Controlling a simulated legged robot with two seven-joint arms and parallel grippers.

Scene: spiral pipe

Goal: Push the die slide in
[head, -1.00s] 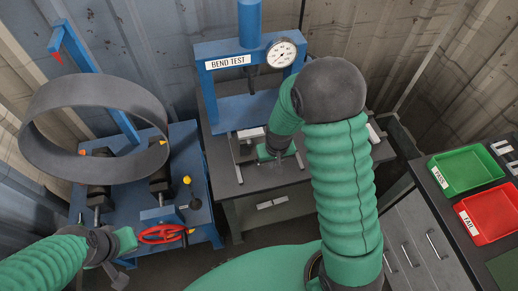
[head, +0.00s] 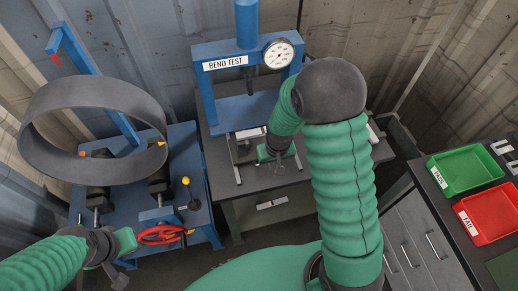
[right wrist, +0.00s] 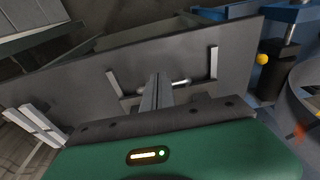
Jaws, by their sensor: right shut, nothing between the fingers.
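The bend test press (head: 247,80) stands on a grey bench. A pale metal strip (head: 249,133), which looks like part of the die slide, lies at the foot of its frame. Two thin rails (head: 236,165) run forward from it. In the right wrist view a metal crossbar (right wrist: 181,83), seemingly the slide's front bar, lies between two upright rails. My right gripper (head: 278,165) is shut and empty over the front of the slide. Its fingers (right wrist: 157,90) overlap the crossbar; contact cannot be told. My left gripper (head: 128,240) is at lower left, its fingers unclear.
A blue stand (head: 195,220) with a large dark ring (head: 40,150), a red handwheel (head: 152,236) and a yellow-knobbed lever (head: 186,182) is at left. A green tray (head: 462,171) and red tray (head: 490,217) lie at right. The bench front (head: 225,182) is clear.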

